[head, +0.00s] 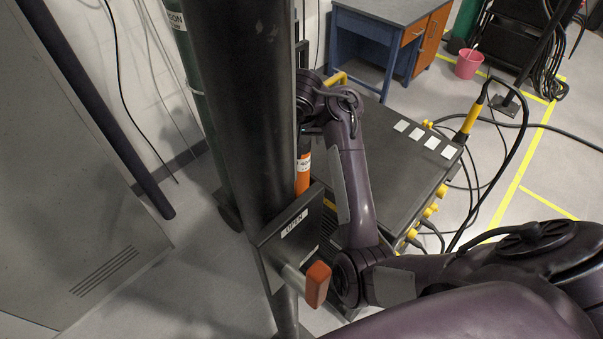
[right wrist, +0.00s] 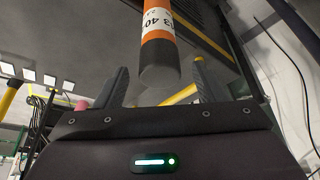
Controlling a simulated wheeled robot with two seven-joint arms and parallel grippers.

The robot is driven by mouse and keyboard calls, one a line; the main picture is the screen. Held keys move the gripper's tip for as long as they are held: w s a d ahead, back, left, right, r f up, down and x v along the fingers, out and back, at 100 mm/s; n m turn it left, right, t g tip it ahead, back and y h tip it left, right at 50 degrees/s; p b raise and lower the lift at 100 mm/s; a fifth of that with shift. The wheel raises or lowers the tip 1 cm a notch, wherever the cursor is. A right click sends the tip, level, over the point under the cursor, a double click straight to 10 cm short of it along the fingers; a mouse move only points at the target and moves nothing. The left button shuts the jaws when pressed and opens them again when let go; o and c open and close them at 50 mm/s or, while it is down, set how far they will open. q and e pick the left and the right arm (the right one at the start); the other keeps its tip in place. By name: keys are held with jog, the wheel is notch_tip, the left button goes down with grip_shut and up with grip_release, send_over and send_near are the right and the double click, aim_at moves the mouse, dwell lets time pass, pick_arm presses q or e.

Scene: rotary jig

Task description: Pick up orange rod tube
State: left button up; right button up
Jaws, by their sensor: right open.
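The orange rod tube (head: 303,175) stands partly hidden behind a dark column in the head view. In the right wrist view the orange rod tube (right wrist: 158,40) shows a white label with black print and a dark end. My right gripper (right wrist: 160,78) is open, and the dark end appears between its two fingers with gaps on both sides. I cannot tell how deep the tube sits between them. In the head view the right gripper (head: 304,133) is by the column, largely hidden. My left gripper is not in view.
A thick dark column (head: 240,110) stands close to my right wrist. A box with an "OPEN" label (head: 294,223) and orange-red handle (head: 317,284) is in front. A black unit with yellow fittings (head: 400,165) is right of the arm. Cables (head: 480,170) lie on the floor beyond.

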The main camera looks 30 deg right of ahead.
jog(key=f, duration=0.3)
jog(key=shift+w+d+f+p, duration=0.1)
jog(key=shift+d+p, duration=0.1)
jog(key=shift+p, duration=0.1)
jog(key=shift+x, duration=1.05)
jog(key=shift+a, duration=0.1)
jog(key=shift+c, duration=1.1)
grip_shut()
